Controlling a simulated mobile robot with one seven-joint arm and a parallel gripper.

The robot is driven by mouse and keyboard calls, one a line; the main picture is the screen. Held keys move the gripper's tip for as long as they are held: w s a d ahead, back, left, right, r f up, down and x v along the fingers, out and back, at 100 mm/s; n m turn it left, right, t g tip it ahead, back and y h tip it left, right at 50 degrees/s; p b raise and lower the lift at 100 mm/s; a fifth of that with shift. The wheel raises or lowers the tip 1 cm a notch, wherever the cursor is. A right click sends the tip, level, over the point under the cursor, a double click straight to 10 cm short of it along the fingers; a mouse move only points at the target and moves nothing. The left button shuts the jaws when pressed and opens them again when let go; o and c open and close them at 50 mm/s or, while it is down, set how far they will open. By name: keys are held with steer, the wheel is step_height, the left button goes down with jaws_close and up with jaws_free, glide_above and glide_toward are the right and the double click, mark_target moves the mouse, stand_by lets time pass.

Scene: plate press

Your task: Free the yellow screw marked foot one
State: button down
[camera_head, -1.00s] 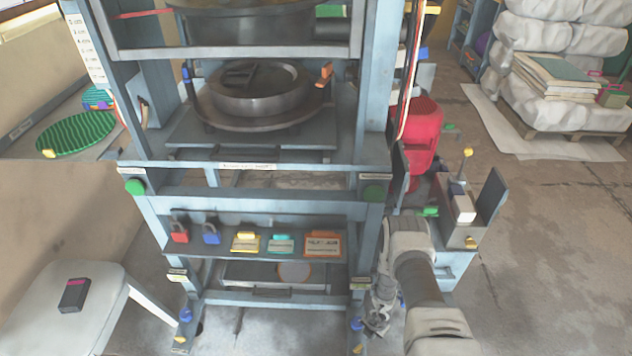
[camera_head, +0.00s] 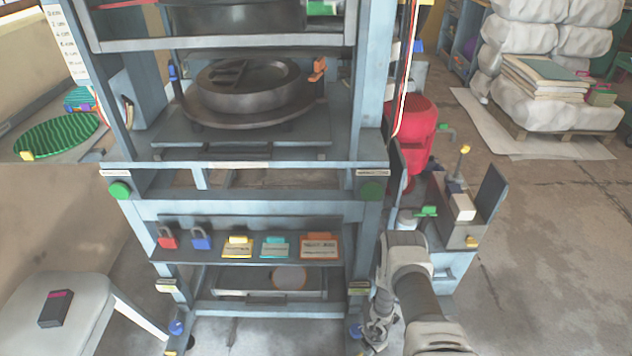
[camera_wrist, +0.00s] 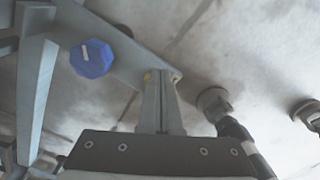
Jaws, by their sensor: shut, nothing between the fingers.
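In the wrist view my gripper (camera_wrist: 163,82) is shut and empty, its fingers pointing at the end of a grey foot bar. A small yellow bit (camera_wrist: 147,77) shows beside the fingertips, mostly hidden by them; I cannot tell whether they touch. A blue knob (camera_wrist: 92,58) with a pale stripe sits on the same bar. In the head view my gripper (camera_head: 376,334) is low beside the press's right front leg, near its blue knob (camera_head: 355,330). A yellow piece (camera_head: 170,352) shows at the left front foot, below another blue knob (camera_head: 177,327). No "foot one" marking is readable.
The press frame (camera_head: 250,209) stands directly ahead, with padlocks and tags on its shelf. A white stool (camera_head: 92,290) stands at left. A grey stand (camera_head: 462,236) with a red machine (camera_head: 412,130) behind it is at right.

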steer(key=shift+f+b, duration=0.3)
steer(key=shift+f, duration=0.45)
steer(key=shift+a, duration=0.4)
steer(key=shift+w+a+b, duration=0.3)
steer(key=shift+w+b, duration=0.4)
steer(key=shift+b, duration=0.25)
steer(key=shift+w, duration=0.15)
steer(key=shift+w+a, duration=0.1)
steer(key=shift+a, duration=0.1)
steer(key=shift+w, duration=0.15)
stand_by(0.4)
